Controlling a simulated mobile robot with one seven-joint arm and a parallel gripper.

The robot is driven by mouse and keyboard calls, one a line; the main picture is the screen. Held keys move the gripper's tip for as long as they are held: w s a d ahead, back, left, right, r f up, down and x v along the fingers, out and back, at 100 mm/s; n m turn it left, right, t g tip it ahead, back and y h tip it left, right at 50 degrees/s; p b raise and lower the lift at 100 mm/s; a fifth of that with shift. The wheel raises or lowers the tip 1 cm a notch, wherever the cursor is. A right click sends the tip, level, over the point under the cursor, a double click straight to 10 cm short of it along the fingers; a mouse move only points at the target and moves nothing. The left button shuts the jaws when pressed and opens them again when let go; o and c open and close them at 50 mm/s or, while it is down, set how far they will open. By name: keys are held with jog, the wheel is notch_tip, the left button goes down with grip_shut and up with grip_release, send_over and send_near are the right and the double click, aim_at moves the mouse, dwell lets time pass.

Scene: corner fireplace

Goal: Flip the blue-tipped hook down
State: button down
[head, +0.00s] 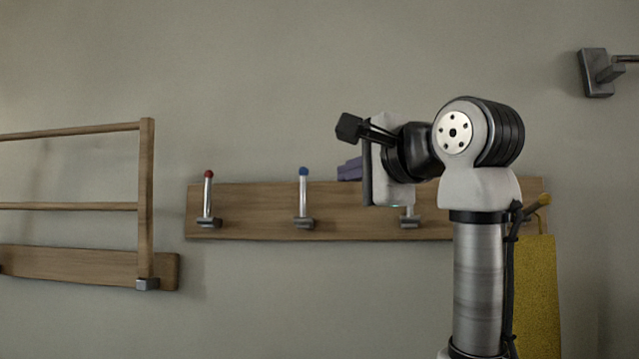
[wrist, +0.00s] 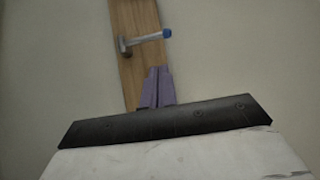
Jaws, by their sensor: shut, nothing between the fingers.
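The blue-tipped hook (head: 303,198) is a metal peg with a blue end. It stands upright from its grey mount on the wooden rail, with the blue tip at the top. It also shows in the wrist view (wrist: 146,40), lying sideways across the picture with the blue tip to the right. My gripper (head: 349,127) is shut and empty, pointing left.
A red-tipped hook (head: 208,199) stands upright to the left on the same rail (head: 255,206). A yellow cloth (head: 536,290) hangs at the right. A wooden rack (head: 147,200) is at the left.

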jog(key=p+x, duration=0.2)
jog(key=x, duration=0.8)
jog(key=shift+p, duration=0.35)
jog(key=shift+s+a+f+n+t+y+b, duration=0.15)
jog(key=shift+s+n+t+y+b, duration=0.25)
jog(key=shift+b, duration=0.3)
jog(key=s+d+f+n+t+y+b, duration=0.3)
jog(key=s+f+n+y+b, duration=0.3)
jog(key=s, duration=0.3)
jog(key=shift+f+n+b, duration=0.2)
jog(key=shift+n+b, duration=0.2)
jog(key=shift+n, duration=0.4)
dwell(0.3)
dwell(0.4)
